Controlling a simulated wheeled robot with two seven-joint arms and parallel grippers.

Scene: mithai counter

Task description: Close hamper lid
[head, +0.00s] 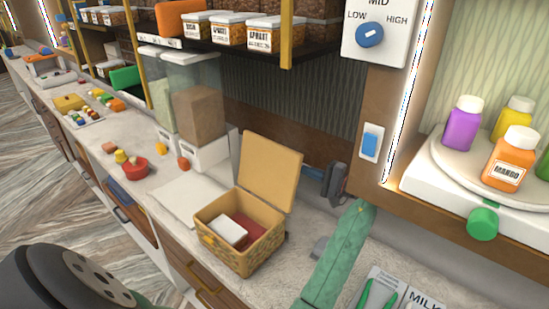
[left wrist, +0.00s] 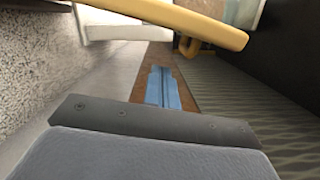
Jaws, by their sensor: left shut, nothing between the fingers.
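The woven hamper (head: 240,250) stands on the counter with its yellow-tan lid (head: 270,168) open, hinged up and leaning slightly back. A white box (head: 228,231) and a red item (head: 251,230) lie inside it. My left gripper (head: 323,174) is behind the lid, to its right, with blue-grey fingers shut and empty. In the left wrist view, the shut fingers (left wrist: 163,88) point forward, and the lid's edge (left wrist: 190,18) crosses the top. I cannot tell whether they touch the lid. My right gripper is not in view.
Tall clear containers (head: 195,105) stand behind and left of the hamper. A pale sheet (head: 190,200) lies to its left. The wood-framed wall with a blue switch (head: 370,142) is close behind my gripper.

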